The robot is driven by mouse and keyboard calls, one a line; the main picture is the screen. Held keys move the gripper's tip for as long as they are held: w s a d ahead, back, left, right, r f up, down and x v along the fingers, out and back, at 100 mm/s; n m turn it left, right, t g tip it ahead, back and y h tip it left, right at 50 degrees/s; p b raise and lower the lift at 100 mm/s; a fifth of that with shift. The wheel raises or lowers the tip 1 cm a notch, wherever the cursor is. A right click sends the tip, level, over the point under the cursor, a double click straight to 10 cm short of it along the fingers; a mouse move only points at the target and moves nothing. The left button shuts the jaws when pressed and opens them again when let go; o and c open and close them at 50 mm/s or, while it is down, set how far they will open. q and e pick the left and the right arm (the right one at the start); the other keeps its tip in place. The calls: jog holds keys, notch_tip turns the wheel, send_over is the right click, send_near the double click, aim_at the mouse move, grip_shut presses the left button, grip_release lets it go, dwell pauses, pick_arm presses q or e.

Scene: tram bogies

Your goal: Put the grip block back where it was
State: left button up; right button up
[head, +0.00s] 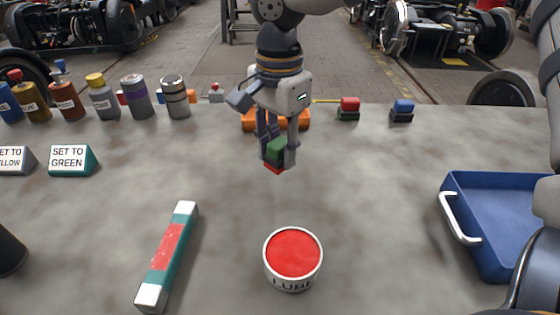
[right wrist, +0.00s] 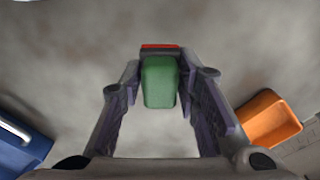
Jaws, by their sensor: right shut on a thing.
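My right gripper (head: 277,158) hangs above the table near the middle of the head view, fingers pointing down. It is shut on a green block with a red part at its lower end, which I take to be the grip block (head: 276,151). In the right wrist view the green block (right wrist: 160,82) sits between the fingertips (right wrist: 160,90), with its red edge at the far end. The block appears clear of the table, though the exact height is hard to tell. My left gripper is not in view.
An orange tray (head: 249,123) lies behind the gripper. A red-topped block (head: 348,108) and a blue-topped block (head: 402,110) stand at the back. A red-filled tin (head: 293,258), a teal-and-white bar (head: 166,257) and a blue tray (head: 462,184) are nearer. Several bottles line the back left.

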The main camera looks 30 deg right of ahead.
aim_at(282, 164)
jog(key=f, duration=0.2)
jog(key=d+f, duration=0.1)
jog(key=f, duration=0.1)
jog(key=shift+w, duration=0.35)
jog(key=shift+f, duration=0.15)
jog(key=shift+f, duration=0.2)
jog(key=o, duration=1.1)
notch_tip(282, 164, up, 12)
jog(key=shift+r, duration=0.2)
